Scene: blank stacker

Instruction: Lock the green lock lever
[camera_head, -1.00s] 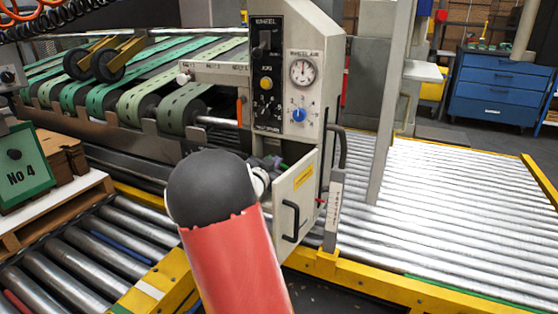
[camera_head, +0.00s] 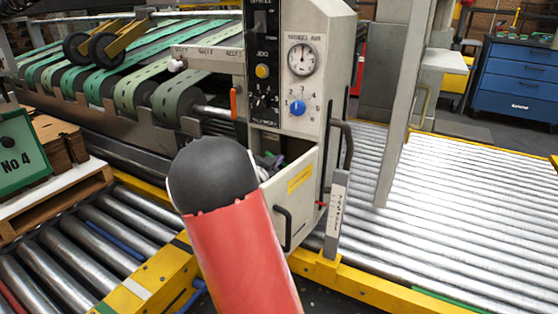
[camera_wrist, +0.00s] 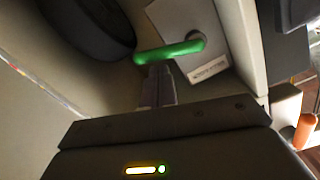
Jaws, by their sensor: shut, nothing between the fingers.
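The green lock lever (camera_wrist: 170,51) shows in the wrist view as a green bar lying across a light plate (camera_wrist: 192,35) with a label on it. My gripper (camera_wrist: 158,72) is shut and empty. Its fingertips are just below the lever's middle in that view; I cannot tell whether they touch it. In the head view my red and dark arm blocks the gripper and the lever, in front of the open compartment of the control cabinet (camera_head: 336,60).
The cabinet's open door (camera_head: 297,180), with a black handle, stands right of my arm. A dark round part (camera_wrist: 88,25) is close to the lever at upper left, and an orange handle (camera_wrist: 304,131) is at right. Roller conveyors (camera_head: 450,190) lie on both sides.

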